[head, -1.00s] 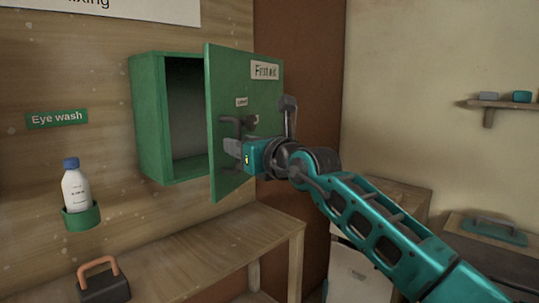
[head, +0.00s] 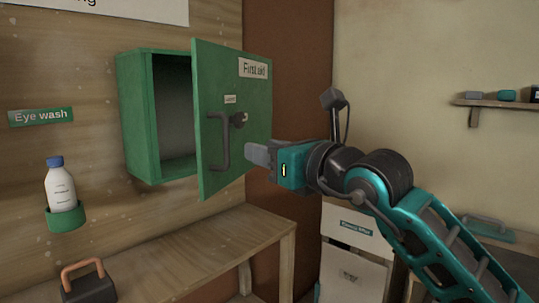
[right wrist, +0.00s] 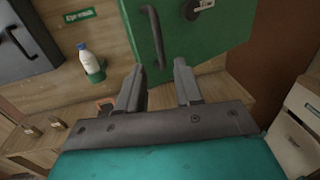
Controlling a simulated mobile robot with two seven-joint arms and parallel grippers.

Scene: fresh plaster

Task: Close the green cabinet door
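The green cabinet (head: 138,120) hangs on the wooden wall, and its dark inside shows. Its green door (head: 258,100) stands open, swung out to the right, with a "First aid" label. A dark bar handle (head: 225,150) and a small round lock (head: 238,120) are on the door's face. The door (right wrist: 220,45) and handle (right wrist: 154,38) also show in the right wrist view. My right gripper (head: 254,156) is in front of the door's face, right of the handle and apart from it. In the right wrist view its fingers (right wrist: 158,78) are spread and empty. My left gripper is not in view.
A wooden bench (head: 190,246) runs below the cabinet. A white bottle (head: 60,189) stands in a green holder (head: 66,218) under an "Eye wash" sign (head: 41,116). A dark box with a copper-coloured handle (head: 88,286) is at lower left. A shelf (head: 490,103) is far right.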

